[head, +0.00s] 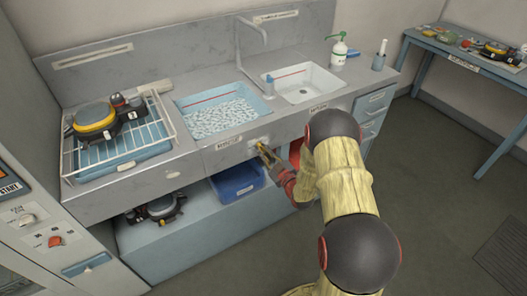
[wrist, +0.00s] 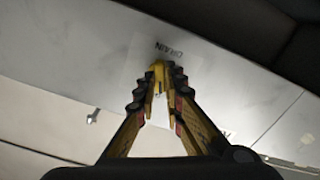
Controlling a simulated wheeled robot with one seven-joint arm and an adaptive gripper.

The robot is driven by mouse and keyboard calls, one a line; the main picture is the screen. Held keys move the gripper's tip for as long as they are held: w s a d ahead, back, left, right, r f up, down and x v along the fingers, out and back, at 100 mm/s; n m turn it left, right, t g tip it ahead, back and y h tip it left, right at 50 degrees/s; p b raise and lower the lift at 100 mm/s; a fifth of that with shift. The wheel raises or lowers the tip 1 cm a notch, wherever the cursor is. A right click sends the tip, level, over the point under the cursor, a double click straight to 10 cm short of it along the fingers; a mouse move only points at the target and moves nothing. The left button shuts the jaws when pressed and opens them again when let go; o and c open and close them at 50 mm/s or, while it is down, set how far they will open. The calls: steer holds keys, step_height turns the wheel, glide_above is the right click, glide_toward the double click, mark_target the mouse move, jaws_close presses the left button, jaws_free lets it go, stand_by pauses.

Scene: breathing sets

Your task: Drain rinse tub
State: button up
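The rinse tub (head: 262,97) is a light blue basin sunk in the grey counter, holding foamy, whitish water with a red line on its far wall. My gripper (head: 262,149) is at the counter's front panel, just below the tub, beside a small pale fitting (head: 254,140). In the wrist view my gripper's yellow fingers (wrist: 158,70) come together at the tips, just below an upside-down DRAIN label (wrist: 168,48) on the grey panel. I see no separate object between the tips; whether they touch the fitting is hidden.
A white sink (head: 335,88) lies right of the tub. A wire rack (head: 160,112) with a yellow-and-black breathing set (head: 94,118) is at left. A blue bin (head: 238,183) sits on the shelf below. A blue side table (head: 425,45) stands back right. The floor (head: 425,180) there is clear.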

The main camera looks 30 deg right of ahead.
steer(key=o, duration=0.4)
steer(key=shift+o, duration=0.2)
steer(key=s, duration=1.2)
steer(key=shift+d, duration=0.2)
